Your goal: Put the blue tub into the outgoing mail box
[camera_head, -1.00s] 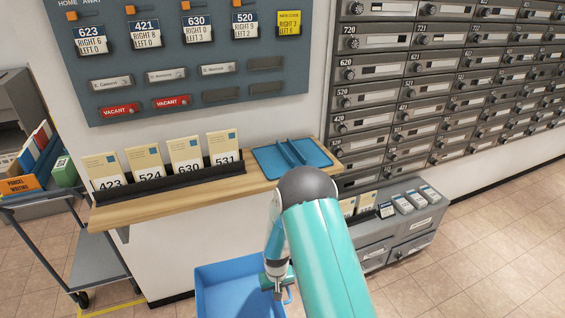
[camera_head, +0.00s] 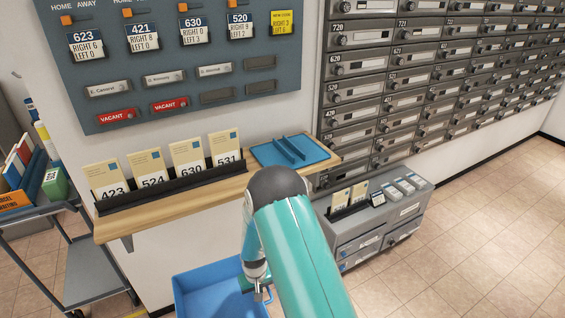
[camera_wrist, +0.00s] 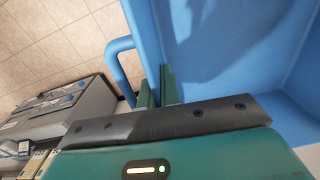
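The blue tub (camera_head: 205,293) is at the bottom of the head view, below the wooden shelf, cut off by the frame edge. It fills the upper right of the wrist view (camera_wrist: 215,45), with a blue loop handle on its outer side. My gripper (camera_head: 263,294) is at the tub's right side. In the wrist view its green fingers (camera_wrist: 159,88) are close together, one on each side of the tub's wall, and appear shut on it. The tub's underside is hidden. I cannot make out which thing is the outgoing mail box.
A wooden shelf (camera_head: 225,192) holds numbered cards and a blue tray (camera_head: 278,157). A grey low cabinet (camera_head: 350,234) stands right, under the wall mailboxes (camera_head: 400,60). A grey cart (camera_head: 88,270) with parcels stands left. Tiled floor is open at the right.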

